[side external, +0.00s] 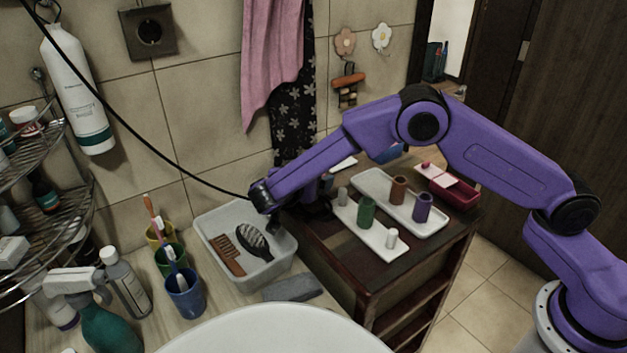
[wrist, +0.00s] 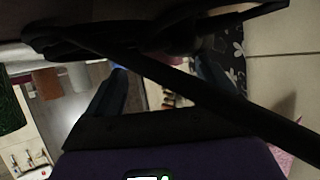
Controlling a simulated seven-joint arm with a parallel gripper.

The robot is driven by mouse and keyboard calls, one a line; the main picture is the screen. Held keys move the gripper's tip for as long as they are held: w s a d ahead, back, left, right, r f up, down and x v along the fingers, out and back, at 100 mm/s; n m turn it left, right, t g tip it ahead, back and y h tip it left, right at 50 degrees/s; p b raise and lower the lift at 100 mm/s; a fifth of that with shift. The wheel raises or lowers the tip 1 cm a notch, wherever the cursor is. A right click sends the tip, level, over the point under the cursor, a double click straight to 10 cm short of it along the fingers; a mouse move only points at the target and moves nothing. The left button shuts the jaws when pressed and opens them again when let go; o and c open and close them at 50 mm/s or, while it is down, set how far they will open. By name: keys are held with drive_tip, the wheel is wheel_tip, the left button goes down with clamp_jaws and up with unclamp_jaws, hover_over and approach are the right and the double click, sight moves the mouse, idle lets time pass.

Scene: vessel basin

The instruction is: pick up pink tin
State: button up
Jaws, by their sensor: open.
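No thing is plainly a pink tin. The closest match is a dark pink-red open box (side external: 462,195) with a pale pink piece across it, at the back right of the dark cabinet in the side view. My gripper (side external: 312,203) is over the cabinet's left end, well left of that box and mostly hidden by my arm. In the wrist view its two fingers (wrist: 163,75) are spread apart with nothing visible held, and a dark cable crosses in front of them.
White trays (side external: 383,240) on the cabinet hold a green cylinder (side external: 366,211), a brown cylinder (side external: 398,189) and a purple cylinder (side external: 423,207). A grey basin (side external: 279,268) with a brush and comb stands left of the cabinet. Cups (side external: 184,295) stand farther left.

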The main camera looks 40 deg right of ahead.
drive_tip(key=x, duration=0.4)
drive_tip(key=shift+w+d, duration=0.1)
drive_tip(key=shift+w, duration=0.05)
drive_tip(key=c, duration=1.1)
drive_tip(key=shift+o, duration=0.2)
